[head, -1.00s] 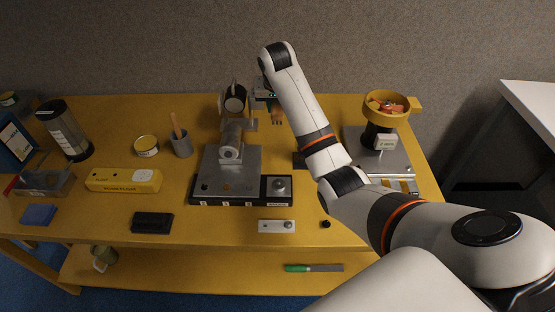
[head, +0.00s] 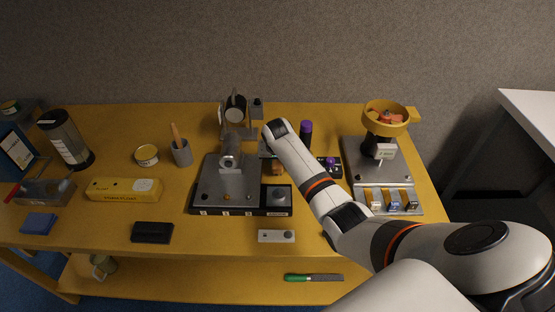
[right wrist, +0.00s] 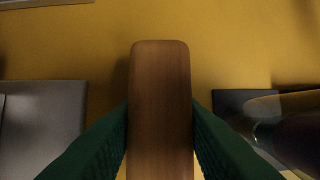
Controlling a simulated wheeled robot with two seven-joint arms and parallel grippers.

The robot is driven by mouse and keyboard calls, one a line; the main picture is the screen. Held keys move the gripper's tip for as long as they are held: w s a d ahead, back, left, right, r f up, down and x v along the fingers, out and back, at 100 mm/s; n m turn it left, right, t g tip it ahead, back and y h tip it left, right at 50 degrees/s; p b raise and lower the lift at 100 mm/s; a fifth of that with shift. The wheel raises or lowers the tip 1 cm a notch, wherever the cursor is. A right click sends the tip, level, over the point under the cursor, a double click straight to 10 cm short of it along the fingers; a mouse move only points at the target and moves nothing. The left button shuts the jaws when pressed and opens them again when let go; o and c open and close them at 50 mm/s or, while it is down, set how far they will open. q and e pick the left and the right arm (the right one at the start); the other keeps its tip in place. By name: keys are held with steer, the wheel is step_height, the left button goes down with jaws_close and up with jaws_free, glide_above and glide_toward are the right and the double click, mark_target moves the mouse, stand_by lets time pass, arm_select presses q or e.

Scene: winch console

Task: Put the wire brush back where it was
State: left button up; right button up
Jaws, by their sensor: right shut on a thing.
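My right gripper (right wrist: 160,125) is shut on a brown wooden piece, which I take for the wire brush (right wrist: 160,90). In the right wrist view its green pads press on both sides of the wood, over the yellow bench top. No bristles show. In the head view a small part of the brown wood (head: 278,169) shows below my right arm's end, just right of the grey winch machine (head: 215,180). My arm hides most of the gripper there. My left gripper is out of view.
The yellow bench (head: 110,130) also holds a grey cup (head: 182,154) with a wooden handle in it. A purple-capped bottle (head: 305,131) and a dark box with a purple knob (head: 330,162) stand close right of my gripper. A yellow bowl (head: 386,118) on a stand is farther right.

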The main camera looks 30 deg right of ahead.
steer(key=shift+f, duration=0.15)
steer(key=o, duration=0.9)
steer(key=shift+o, duration=0.2)
steer(key=v, duration=1.2)
steer(key=shift+p, duration=0.45)
